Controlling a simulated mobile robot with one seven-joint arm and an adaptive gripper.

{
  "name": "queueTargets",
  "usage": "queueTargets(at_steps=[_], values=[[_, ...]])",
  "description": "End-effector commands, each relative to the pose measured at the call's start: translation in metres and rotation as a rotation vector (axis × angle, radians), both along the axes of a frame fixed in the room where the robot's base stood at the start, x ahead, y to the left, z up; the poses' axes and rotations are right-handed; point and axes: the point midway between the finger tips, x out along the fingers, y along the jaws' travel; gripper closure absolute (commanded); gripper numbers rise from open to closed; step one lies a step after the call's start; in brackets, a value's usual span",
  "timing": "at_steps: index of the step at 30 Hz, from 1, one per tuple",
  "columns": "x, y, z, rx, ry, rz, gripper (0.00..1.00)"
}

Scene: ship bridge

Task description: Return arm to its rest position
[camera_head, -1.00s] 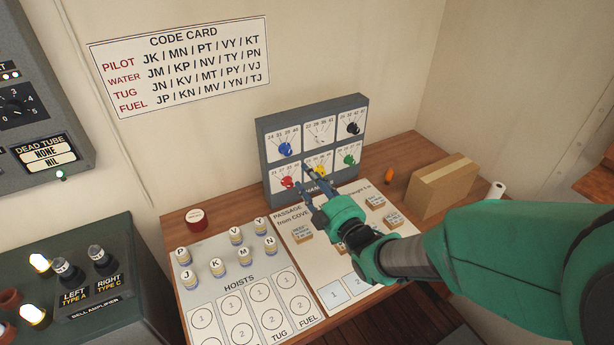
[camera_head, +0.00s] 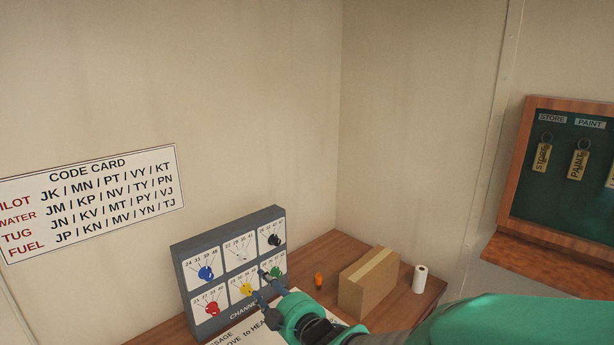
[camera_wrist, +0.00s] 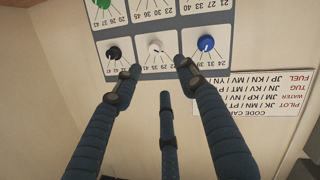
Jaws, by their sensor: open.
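My green arm enters the head view from the lower right. My gripper (camera_head: 263,288) is in front of the lower part of the grey channel panel (camera_head: 187,258). The panel has blue, white, black, red, yellow and green knobs. In the wrist view my gripper (camera_wrist: 158,80) has its dark fingers spread apart with nothing between them. Beyond the fingers the panel (camera_wrist: 222,52) appears upside down, with the black knob (camera_wrist: 114,53), white knob (camera_wrist: 155,47) and blue knob (camera_wrist: 206,43). I cannot tell whether a finger touches the panel.
A cardboard box (camera_head: 368,284), an orange item (camera_head: 318,281) and a white roll (camera_head: 420,279) stand on the wooden desk (camera_head: 334,246) right of the panel. A code card (camera_head: 90,205) is on the wall. A key board (camera_head: 565,225) hangs at right. Wall space above is clear.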

Motion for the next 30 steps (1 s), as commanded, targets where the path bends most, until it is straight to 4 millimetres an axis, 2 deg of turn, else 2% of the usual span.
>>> queueTargets(at_steps=[1,5,8,14,17,21,27,30], values=[[0.003,-0.019,0.011,-0.003,0.029,-0.042,0.59],[0.001,-0.07,0.027,-0.007,0.139,-0.159,0.59],[-0.008,-0.108,0.038,-0.003,0.225,-0.248,0.59],[-0.047,-0.181,0.053,0.025,0.401,-0.423,0.59],[-0.074,-0.213,0.06,0.049,0.49,-0.506,0.59],[-0.121,-0.252,0.065,0.09,0.617,-0.62,0.59],[-0.201,-0.292,0.068,0.16,0.797,-0.768,0.59],[-0.24,-0.303,0.068,0.194,0.879,-0.828,0.59]])
